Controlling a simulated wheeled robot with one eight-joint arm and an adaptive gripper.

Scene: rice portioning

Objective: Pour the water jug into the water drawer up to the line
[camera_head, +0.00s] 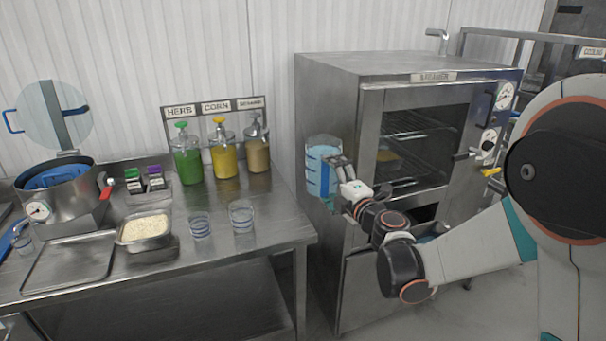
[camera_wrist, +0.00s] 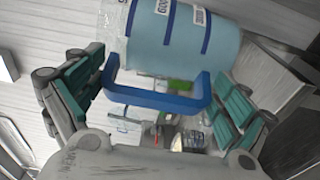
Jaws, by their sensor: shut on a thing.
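The water jug (camera_head: 321,172) is a clear vessel with light blue water and dark blue marks, in front of the steamer's left side. It looks about upright. My gripper (camera_head: 338,178) is at its right side, shut on its blue handle. In the wrist view the jug (camera_wrist: 180,35) with number labels fills the top, and its blue handle (camera_wrist: 160,100) lies between my gripper's teal-padded fingers (camera_wrist: 158,98). The steamer (camera_head: 335,100) has a dark gap (camera_head: 425,213) under its chamber. A bluish part below it is mostly behind my arm; I cannot tell whether it is the water drawer. No fill line is visible.
The steel table (camera_head: 270,240) on the left holds two glass cups (camera_head: 241,217), a rice pan (camera_head: 146,232), a flat tray (camera_head: 68,262), a pot (camera_head: 58,200) and sauce dispensers (camera_head: 224,160). A floor gap separates table and steamer. The chamber has wire racks (camera_head: 410,130).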

